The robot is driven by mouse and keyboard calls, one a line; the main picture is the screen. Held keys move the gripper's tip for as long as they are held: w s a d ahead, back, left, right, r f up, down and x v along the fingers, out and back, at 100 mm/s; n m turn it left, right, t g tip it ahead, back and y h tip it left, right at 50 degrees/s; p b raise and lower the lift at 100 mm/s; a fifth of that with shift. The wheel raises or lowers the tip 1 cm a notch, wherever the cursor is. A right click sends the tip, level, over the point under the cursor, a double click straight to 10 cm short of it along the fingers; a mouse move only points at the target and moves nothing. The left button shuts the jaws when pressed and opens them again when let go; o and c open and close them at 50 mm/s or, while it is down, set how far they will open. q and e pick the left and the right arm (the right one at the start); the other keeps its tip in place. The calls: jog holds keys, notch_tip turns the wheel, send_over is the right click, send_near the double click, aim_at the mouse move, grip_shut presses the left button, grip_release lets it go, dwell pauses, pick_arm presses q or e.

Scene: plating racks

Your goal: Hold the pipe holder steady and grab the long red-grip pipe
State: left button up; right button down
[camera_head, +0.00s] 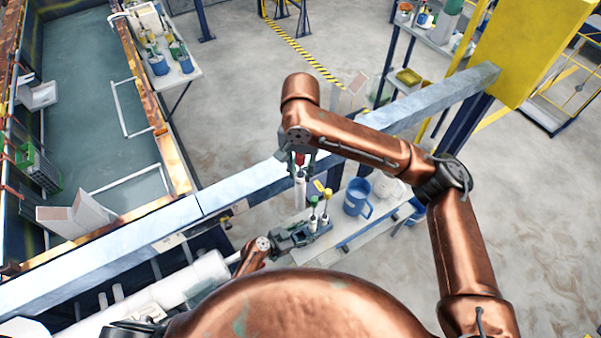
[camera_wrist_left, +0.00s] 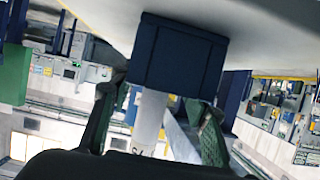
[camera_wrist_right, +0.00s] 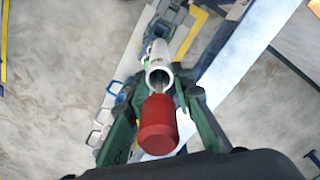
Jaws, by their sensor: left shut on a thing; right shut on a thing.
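The long red-grip pipe (camera_head: 300,159) hangs upright below my right gripper (camera_head: 300,152), which is shut on it. In the right wrist view its red grip (camera_wrist_right: 158,126) lies between the green fingers, lined up with the open end of a white tube (camera_wrist_right: 160,70). Whether the pipe is inside that tube is unclear. My left gripper (camera_head: 305,234) is lower, at the pipe holder by the white table. In the left wrist view the fingers close around a pale shaft (camera_wrist_left: 150,118) beneath a dark blue block (camera_wrist_left: 180,58), seemingly the holder's parts. The holder's base is mostly hidden.
A blue mug (camera_head: 357,197) and a white vessel (camera_head: 389,187) stand on the white table (camera_head: 350,230), right of small yellow-topped pieces (camera_head: 327,194). A long grey beam (camera_head: 240,189) crosses behind my right gripper. A green-floored tank lies to the left.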

pick_arm(q)
jog(key=o, duration=1.3)
jog(key=v, duration=1.2)
